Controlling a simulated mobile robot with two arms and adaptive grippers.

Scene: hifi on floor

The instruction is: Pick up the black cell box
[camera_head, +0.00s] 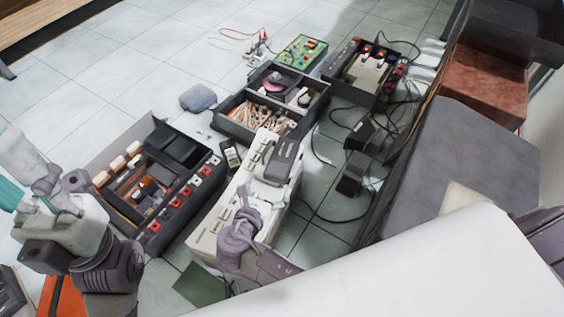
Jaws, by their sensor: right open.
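Several dark box-like things lie on the floor, and I cannot tell surely which one is the black cell box. A small black box (353,174) stands among cables right of centre, with another dark block (359,134) just behind it. My right gripper (243,217) is open, over the front part of a long beige unit (208,232), left of and nearer than the small black box and apart from it. I cannot tell whether it touches the unit. My left arm's grey end (105,262) is at lower left; its fingers are not clear.
A black tray with red-buttoned edge (152,225) lies left of the beige unit. A divided dark box with wooden pieces (266,121) is behind it. Black cables (322,160) run across the floor at right, beside a dark panel edge.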

